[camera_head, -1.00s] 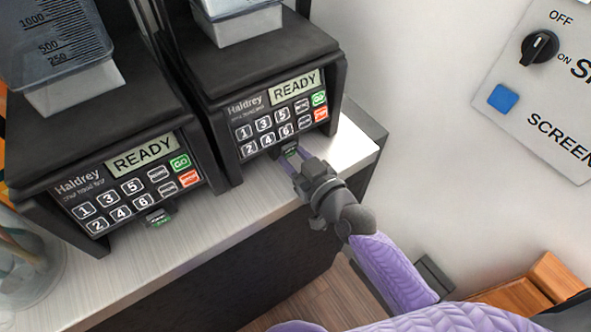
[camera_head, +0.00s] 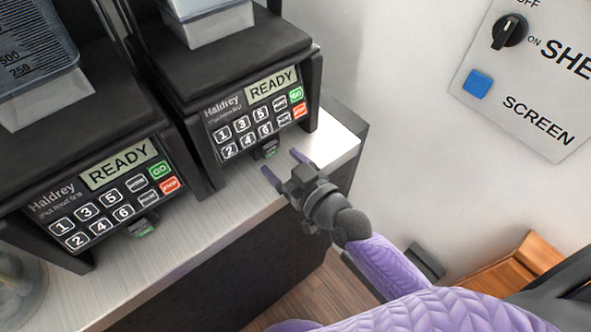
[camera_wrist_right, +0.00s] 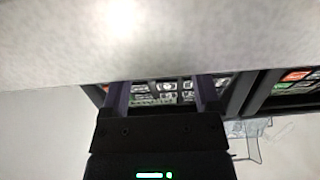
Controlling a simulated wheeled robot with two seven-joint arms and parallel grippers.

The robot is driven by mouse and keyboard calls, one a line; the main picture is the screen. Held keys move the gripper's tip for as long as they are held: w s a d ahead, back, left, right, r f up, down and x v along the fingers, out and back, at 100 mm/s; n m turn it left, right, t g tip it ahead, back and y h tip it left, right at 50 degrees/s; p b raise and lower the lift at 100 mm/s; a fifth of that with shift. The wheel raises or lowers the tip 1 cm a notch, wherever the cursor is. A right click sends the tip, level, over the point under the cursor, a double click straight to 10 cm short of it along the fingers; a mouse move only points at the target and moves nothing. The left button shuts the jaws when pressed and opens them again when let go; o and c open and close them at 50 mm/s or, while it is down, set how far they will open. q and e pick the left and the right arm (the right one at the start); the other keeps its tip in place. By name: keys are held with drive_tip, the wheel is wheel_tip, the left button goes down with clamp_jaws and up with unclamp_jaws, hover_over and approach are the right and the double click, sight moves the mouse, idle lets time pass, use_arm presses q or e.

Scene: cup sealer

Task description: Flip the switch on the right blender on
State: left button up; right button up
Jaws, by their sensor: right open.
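The right blender (camera_head: 235,100) stands on the counter, its display reading READY above a keypad. In the right wrist view the gripper (camera_wrist_right: 163,94) points at the keypad (camera_wrist_right: 165,87), seen upside down between the fingers; the switch is not clear there. My left gripper is out of view.
The left blender (camera_head: 90,195) stands close beside, also reading READY, with its own switch (camera_head: 142,228) below the keypad. The light counter (camera_head: 190,245) is clear in front. A wall panel (camera_head: 530,90) with a knob and blue button is at the right.

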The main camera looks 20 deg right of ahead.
drive_tip(key=v, duration=0.8)
drive_tip(key=shift+p, duration=0.35)
